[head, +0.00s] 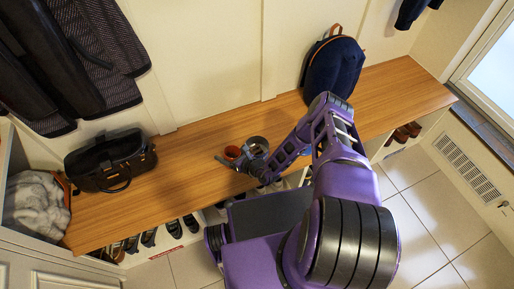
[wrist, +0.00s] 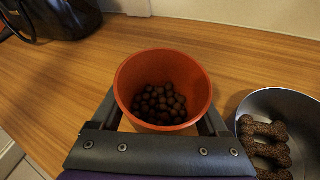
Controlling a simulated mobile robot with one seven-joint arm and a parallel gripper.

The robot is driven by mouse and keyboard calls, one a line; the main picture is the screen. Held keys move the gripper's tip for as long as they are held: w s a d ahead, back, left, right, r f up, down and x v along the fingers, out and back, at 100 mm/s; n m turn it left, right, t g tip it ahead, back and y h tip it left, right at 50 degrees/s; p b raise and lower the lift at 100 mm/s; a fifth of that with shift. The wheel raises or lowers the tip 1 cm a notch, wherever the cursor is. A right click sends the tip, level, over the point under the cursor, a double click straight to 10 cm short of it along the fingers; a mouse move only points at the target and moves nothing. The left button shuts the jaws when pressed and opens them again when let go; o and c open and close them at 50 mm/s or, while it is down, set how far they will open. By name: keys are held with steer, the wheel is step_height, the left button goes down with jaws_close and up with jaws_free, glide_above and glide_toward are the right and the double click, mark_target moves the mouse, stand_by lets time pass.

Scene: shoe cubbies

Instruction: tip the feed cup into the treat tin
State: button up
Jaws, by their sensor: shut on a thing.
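The feed cup (wrist: 163,62) is orange-red and holds dark brown round pellets. It is upright in the wrist view, between the two fingers of my gripper (wrist: 160,115), which is shut on it. The treat tin (wrist: 245,108) is a grey metal round tin with several brown bone-shaped treats inside. It stands just right of the cup, cut off by the picture edge. In the head view the cup (head: 232,152) and the tin (head: 257,142) show side by side over the bench, with my gripper (head: 238,161) partly hiding them.
Shoes (head: 173,228) sit in cubbies below. A wall runs behind the bench.

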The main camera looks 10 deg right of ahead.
mark_target(228, 149)
steer(key=r, duration=0.1)
steer(key=d+r+m, duration=0.1)
steer(key=r, duration=0.1)
steer(key=shift+w+y, duration=0.2)
steer(key=shift+y, duration=0.2)
steer(key=shift+w+d+r+m+y+b, duration=0.1)
steer(key=shift+d+r+m+y+b, duration=0.2)
steer(key=shift+r+m+b, duration=0.15)
steer(key=shift+w+d+r+m+y+b, duration=0.1)
steer(key=shift+d+r+m+y+b, duration=0.2)
steer(key=shift+r, duration=0.2)
steer(key=shift+w+d+r+m+b, duration=0.1)
steer(key=shift+d+r+m+b, duration=0.15)
steer(key=shift+d+m+b, duration=0.4)
steer(key=shift+w+d+r+m+t+y+b, duration=0.1)
steer(key=shift+r+m+t+y+b, duration=0.4)
steer(key=shift+m+b, duration=0.3)
steer(key=shift+d+r+m+t+y+b, duration=0.1)
steer(key=shift+r+m+t+y+b, duration=0.2)
steer(key=shift+m+y+b, duration=0.45)
steer(key=shift+w+d+r+m+t+y+b, duration=0.1)
steer(key=shift+r+m+t+y+b, duration=0.35)
steer(key=shift+m, duration=0.6)
steer(key=shift+w+d+r+m+t+b, duration=0.1)
steer(key=shift+d+r+m+t+b, duration=0.15)
steer(key=shift+d+m, duration=0.25)
steer(key=shift+w+d+r+m+t+b, duration=0.1)
steer(key=shift+d+r+m, duration=0.1)
steer(key=shift+d+m, duration=0.25)
